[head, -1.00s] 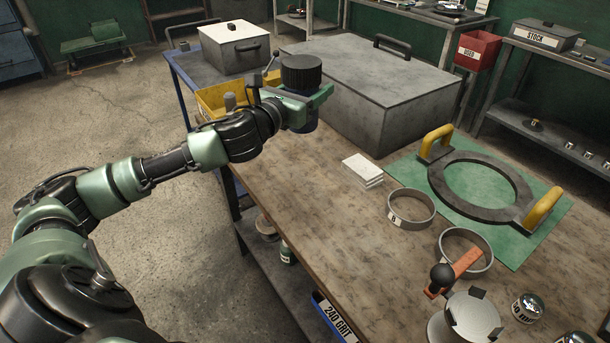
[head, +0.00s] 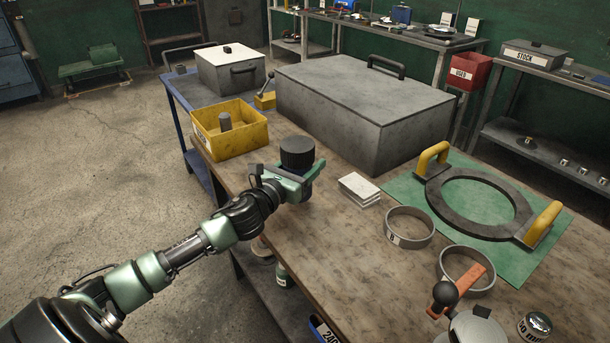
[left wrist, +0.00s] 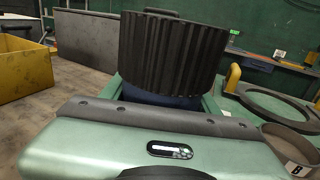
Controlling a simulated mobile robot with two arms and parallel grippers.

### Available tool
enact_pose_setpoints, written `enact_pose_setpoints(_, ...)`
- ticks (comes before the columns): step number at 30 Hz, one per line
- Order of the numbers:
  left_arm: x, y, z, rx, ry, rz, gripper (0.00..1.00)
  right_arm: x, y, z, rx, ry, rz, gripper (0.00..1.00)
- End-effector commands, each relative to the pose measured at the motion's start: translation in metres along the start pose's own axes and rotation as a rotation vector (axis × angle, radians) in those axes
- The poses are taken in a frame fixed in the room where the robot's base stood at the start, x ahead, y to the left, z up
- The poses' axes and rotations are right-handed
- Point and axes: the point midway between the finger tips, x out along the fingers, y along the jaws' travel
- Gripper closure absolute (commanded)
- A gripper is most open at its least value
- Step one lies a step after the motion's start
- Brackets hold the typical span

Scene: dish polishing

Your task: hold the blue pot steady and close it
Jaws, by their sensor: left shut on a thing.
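My left gripper (head: 302,184) is shut on the blue pot (left wrist: 158,100) at the bench's left edge. The pot is upright, and only a little of its blue body shows between the jaws. A black ribbed lid (head: 297,152) sits on top of the pot; it fills the top middle of the left wrist view (left wrist: 172,52). I cannot tell whether the lid is fully tightened. The pot's base is hidden by the gripper, so I cannot tell whether it touches the bench. My right gripper is in neither view.
A yellow bin (head: 238,143) and large grey case (head: 360,105) stand behind the gripper. White blocks (head: 360,189), grey rings (head: 408,228) and a yellow-handled ring (head: 480,203) on a green mat (head: 405,195) lie to the right. Bare wooden bench (head: 325,235) lies in front.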

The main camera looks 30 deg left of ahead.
Motion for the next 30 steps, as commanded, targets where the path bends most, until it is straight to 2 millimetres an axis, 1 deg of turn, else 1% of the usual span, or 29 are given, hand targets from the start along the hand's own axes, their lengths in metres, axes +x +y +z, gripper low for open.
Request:
enact_pose_setpoints(2,0.0,0.0,-0.002,-0.001,-0.002,0.0,1.0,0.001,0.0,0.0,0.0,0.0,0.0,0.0)
enact_pose_setpoints(6,0.0,-0.001,-0.024,-0.005,0.0,0.001,1.0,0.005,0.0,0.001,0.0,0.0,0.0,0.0)
enact_pose_setpoints(9,0.0,0.0,-0.034,-0.004,-0.001,0.001,1.0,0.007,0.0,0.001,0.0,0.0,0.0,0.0)
enact_pose_setpoints(12,0.0,0.0,-0.037,-0.001,-0.002,0.0,1.0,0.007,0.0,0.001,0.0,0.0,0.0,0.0)
enact_pose_setpoints(19,0.0,0.0,-0.037,0.0,-0.002,0.0,1.0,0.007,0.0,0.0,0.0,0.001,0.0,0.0)
enact_pose_setpoints(22,0.0,0.0,-0.04,0.0,-0.002,0.0,1.0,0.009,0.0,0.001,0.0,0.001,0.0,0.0)
enact_pose_setpoints(23,0.0,0.0,-0.042,0.0,0.001,0.0,0.37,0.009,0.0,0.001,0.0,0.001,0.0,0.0)
enact_pose_setpoints(24,0.0,0.0,-0.041,0.0,0.0,0.0,0.26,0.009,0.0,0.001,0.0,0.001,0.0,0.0)
enact_pose_setpoints(25,0.0,0.0,-0.04,0.0,0.0,0.0,0.18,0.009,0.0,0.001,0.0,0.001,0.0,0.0)
enact_pose_setpoints(30,0.0,0.0,-0.04,0.0,0.001,0.0,0.18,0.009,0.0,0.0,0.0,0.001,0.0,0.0)
